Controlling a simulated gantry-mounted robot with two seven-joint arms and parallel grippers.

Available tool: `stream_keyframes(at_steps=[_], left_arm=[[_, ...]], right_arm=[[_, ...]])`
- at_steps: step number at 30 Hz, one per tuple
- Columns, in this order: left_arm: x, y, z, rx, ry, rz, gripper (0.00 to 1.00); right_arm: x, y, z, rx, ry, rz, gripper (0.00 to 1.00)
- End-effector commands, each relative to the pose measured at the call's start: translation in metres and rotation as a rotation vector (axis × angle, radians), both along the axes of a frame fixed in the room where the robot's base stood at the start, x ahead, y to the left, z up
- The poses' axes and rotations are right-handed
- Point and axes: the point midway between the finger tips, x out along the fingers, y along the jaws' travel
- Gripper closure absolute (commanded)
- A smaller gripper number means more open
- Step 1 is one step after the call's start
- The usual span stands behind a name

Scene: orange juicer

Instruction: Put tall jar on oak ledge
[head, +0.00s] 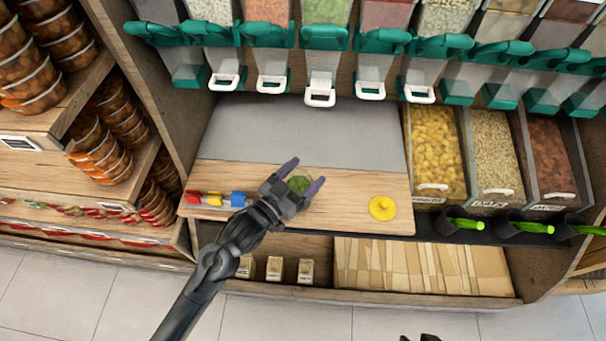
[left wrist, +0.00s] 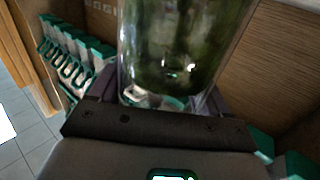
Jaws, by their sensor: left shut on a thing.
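The tall jar, clear with green contents, shows between my left fingers in the head view (head: 299,185) and fills the top middle of the left wrist view (left wrist: 182,45). My left gripper (head: 304,174) is shut on it, with a purple-tipped finger on each side. From above, jar and gripper overlap the oak ledge (head: 345,210), the light wooden strip along the counter front. I cannot tell whether the jar touches the ledge. Of my right arm, only a small dark part shows at the bottom edge of the head view; its fingers cannot be made out.
A yellow round knobbed thing (head: 382,207) sits on the ledge to the right. Red, yellow and blue pieces (head: 215,198) are at its left end. The grey counter (head: 310,130) behind is clear. Dispensers with white handles (head: 320,92) hang behind; open food bins (head: 434,150) stand right.

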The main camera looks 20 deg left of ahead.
Motion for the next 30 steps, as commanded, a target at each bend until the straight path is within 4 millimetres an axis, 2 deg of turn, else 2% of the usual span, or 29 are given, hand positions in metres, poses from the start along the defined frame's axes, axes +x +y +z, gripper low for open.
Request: stream_keyframes(at_steps=[3,4,8,20,23,30], left_arm=[[0.000,0.000,-0.001,-0.001,-0.003,0.000,1.00],[0.000,0.000,-0.004,0.000,0.001,0.000,0.21],[0.000,0.000,-0.003,0.000,0.001,0.000,0.02],[-0.004,0.001,0.000,0.001,0.002,0.000,0.00],[-0.014,0.005,0.000,0.000,0.004,0.000,0.00],[-0.053,0.019,0.001,0.000,0.004,0.000,0.00]], right_arm=[[0.000,-0.001,0.000,-0.004,-0.001,0.002,0.57],[0.000,-0.001,0.000,-0.004,-0.001,0.003,0.57],[0.000,-0.001,0.000,-0.004,-0.001,0.003,0.57],[0.000,0.000,0.002,0.000,0.000,0.000,0.57],[0.000,0.001,0.006,0.003,-0.001,-0.001,0.57],[0.000,0.001,0.016,0.005,0.000,-0.004,0.57]])
